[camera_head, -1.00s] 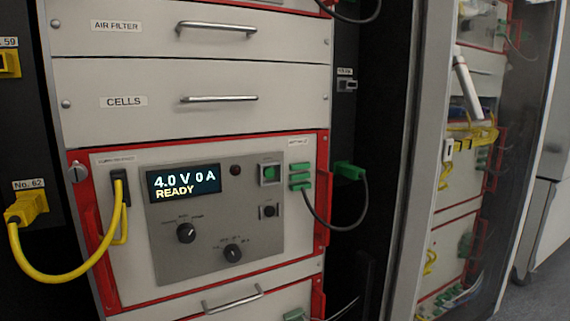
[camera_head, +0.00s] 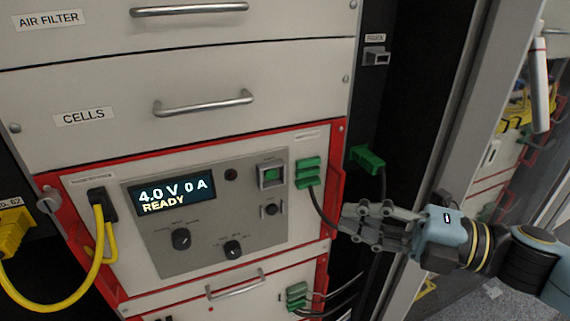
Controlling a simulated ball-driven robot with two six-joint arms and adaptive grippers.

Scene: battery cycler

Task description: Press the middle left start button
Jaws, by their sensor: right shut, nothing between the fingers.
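The red-framed cycler unit has a grey control panel (camera_head: 210,222) with a display (camera_head: 172,194) reading "4.0 V 0 A READY". The green start button (camera_head: 270,175) sits in a square housing at the panel's upper right. A smaller black button (camera_head: 271,210) is below it. My right gripper (camera_head: 345,222) is shut and empty, its fingers pointing left. In the picture it is to the right of and below the green button, over the unit's right edge. How far it stands from the panel is hard to tell. My left gripper is not in view.
Green plugs (camera_head: 308,172) with a black cable are right of the start button; the cable runs behind my right gripper. A yellow cable (camera_head: 97,255) hangs at left. Drawer handles (camera_head: 203,103) project above. A cabinet door frame (camera_head: 465,120) stands at right.

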